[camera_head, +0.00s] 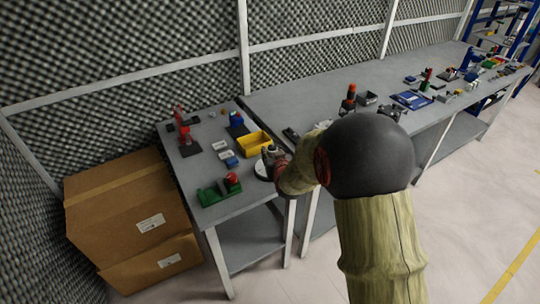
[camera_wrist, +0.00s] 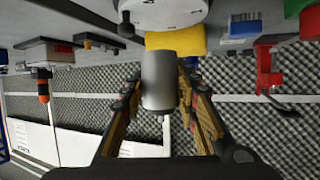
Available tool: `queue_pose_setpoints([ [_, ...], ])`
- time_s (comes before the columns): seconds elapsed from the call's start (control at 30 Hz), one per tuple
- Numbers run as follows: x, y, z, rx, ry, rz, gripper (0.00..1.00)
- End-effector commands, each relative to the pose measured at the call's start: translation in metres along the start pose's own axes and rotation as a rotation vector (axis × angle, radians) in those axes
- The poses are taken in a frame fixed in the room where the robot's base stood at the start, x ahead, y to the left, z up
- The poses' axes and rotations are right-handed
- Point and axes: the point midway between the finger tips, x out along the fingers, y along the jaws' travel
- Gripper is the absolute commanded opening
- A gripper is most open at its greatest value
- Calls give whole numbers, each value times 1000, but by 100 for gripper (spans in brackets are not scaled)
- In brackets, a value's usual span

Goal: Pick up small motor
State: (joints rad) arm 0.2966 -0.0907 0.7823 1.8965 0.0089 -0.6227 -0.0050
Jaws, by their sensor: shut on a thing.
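The small motor (camera_wrist: 160,80) is a smooth grey cylinder with a thin shaft at one end, in the middle of the wrist view. My gripper (camera_wrist: 160,88) is shut on it, with one finger on each side. In the head view my gripper (camera_head: 269,156) is at the right front of the near table, close to a white round plate, and my arm hides part of this area. The wrist view is upside down, and the motor appears held clear of the table, though its exact height is hard to tell.
A yellow bin (camera_head: 254,143) stands just behind my gripper. A green tray (camera_head: 212,195) with a red knob is at the front left. The white round plate (camera_head: 261,170) lies beside my gripper. Cardboard boxes (camera_head: 125,205) stand left of the table (camera_head: 187,170). A longer table (camera_head: 300,95) runs right.

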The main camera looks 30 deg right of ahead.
Motion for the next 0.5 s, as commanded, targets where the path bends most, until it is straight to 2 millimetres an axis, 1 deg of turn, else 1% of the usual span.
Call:
queue_pose_setpoints([
  [0.03, -15, 3, -15, 0, 7, 1, 0],
  [0.17, -48, 10, -34, 0, 9, 2, 0],
  [0.3, -83, 18, -32, 0, 5, 2, 0],
  [0.4, -104, 23, -32, -1, 5, 2, 0],
  [0.5, -119, 27, -31, 1, 5, 2, 0],
])
